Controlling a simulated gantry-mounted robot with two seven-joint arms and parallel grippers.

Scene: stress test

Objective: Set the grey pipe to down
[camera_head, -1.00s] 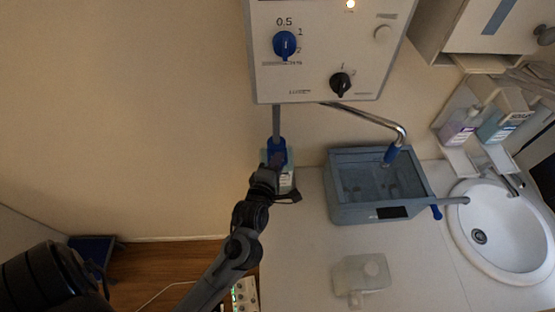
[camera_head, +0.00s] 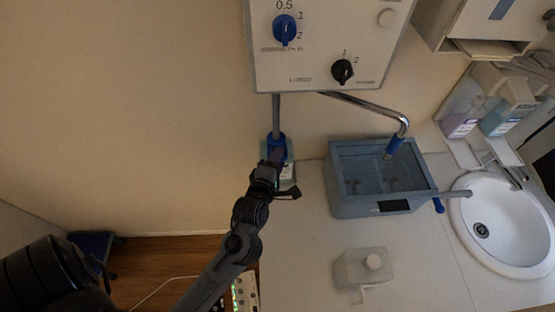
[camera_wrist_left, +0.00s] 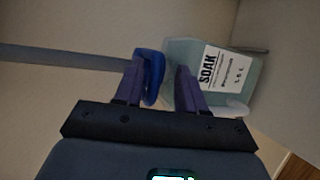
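A straight grey pipe (camera_head: 276,114) hangs below the control panel and ends in a blue sleeve (camera_head: 276,145). In the left wrist view the grey pipe (camera_wrist_left: 62,58) comes in from the left, and its blue end (camera_wrist_left: 153,66) lies by the left finger. My left gripper (camera_head: 275,162) is at this blue end. Its fingers (camera_wrist_left: 160,85) stand apart, with the blue end beside the left finger's inner side; I cannot tell whether they touch. A pale container labelled SOAK (camera_wrist_left: 235,72) is behind the right finger. My right gripper is not in view.
The panel (camera_head: 320,65) with blue and black knobs is above. A chrome pipe (camera_head: 365,104) with a blue tip reaches over a grey tank (camera_head: 350,200). A white sink (camera_head: 515,235) is at right. The wall at left is bare.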

